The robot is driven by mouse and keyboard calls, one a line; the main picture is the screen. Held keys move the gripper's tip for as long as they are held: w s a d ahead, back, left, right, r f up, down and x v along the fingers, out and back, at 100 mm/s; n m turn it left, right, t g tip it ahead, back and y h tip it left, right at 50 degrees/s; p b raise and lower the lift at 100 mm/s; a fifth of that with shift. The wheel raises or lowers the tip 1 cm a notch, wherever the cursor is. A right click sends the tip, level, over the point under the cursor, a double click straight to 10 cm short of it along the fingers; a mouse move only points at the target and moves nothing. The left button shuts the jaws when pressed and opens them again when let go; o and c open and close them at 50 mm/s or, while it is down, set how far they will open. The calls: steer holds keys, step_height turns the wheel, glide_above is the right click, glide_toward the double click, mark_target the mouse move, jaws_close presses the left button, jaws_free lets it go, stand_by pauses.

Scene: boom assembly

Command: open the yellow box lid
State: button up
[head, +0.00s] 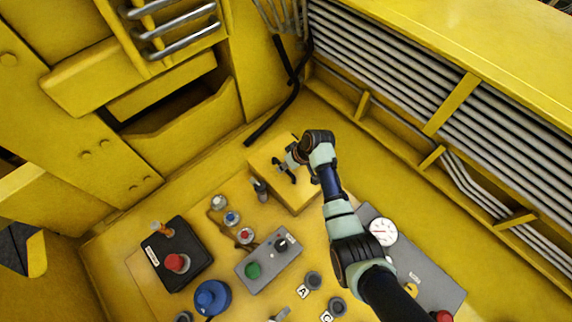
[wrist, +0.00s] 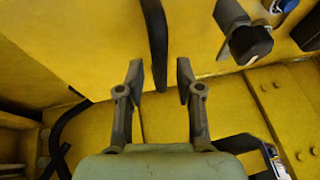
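The yellow box (head: 297,195) sits on the panel near the back wall, and its lid looks closed. In the wrist view a yellow surface (wrist: 90,40) that looks like its lid carries a dark upright bar (wrist: 156,45), which appears to be a handle. My gripper (wrist: 160,78) is open, with one fingertip on each side of the bar's lower end and gaps visible on both sides. In the head view my gripper (head: 286,170) is over the box top and hides part of it. Whether a finger touches the lid cannot be told.
A dark knob or lever (head: 260,190) stands just left of the box; a dark knob (wrist: 250,42) also shows in the wrist view. Several buttons, a black box with a red button (head: 177,263) and a gauge (head: 383,232) crowd the panel. Pipes (head: 400,70) line the right wall.

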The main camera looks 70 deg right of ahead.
jaws_close()
steer(key=shift+d+r, duration=0.1)
